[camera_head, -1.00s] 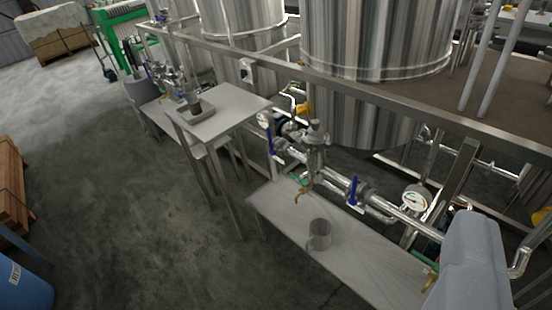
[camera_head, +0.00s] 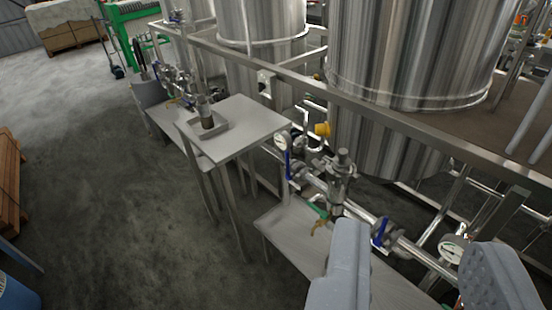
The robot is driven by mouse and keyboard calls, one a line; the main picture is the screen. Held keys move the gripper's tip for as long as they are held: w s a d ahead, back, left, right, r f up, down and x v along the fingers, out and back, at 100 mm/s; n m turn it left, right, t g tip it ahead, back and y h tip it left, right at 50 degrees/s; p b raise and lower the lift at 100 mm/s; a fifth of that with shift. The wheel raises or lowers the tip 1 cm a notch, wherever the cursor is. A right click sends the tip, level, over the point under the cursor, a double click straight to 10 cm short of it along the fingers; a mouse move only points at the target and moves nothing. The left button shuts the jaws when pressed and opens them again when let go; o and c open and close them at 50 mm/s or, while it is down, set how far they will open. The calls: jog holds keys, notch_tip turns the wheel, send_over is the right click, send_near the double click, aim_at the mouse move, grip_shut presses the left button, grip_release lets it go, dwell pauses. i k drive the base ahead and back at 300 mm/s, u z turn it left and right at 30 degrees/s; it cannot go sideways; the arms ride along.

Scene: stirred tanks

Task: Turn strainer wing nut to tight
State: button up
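The strainer (camera_head: 340,178) is an upright metal body on the pipe line below the large tank, right of centre. A small fitting shows at its top, but the wing nut is too small to tell apart. My gripper (camera_head: 415,270) shows as two grey fingers at the lower right, spread wide apart, with nothing between them. The fingers are nearer to me than the strainer and do not touch it. The left finger covers part of the low bench and the pipe below the strainer.
Blue-handled valves (camera_head: 381,232) sit on the pipe, with a pressure gauge (camera_head: 453,248) to the right. A steel side table (camera_head: 240,115) holds a tray with a jar. A low bench (camera_head: 285,225) runs under the strainer. The floor (camera_head: 130,200) at left is open.

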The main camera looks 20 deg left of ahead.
aim_at(320, 167)
jog(key=u, duration=0.45)
jog(key=i, duration=1.4)
jog(key=z, duration=0.35)
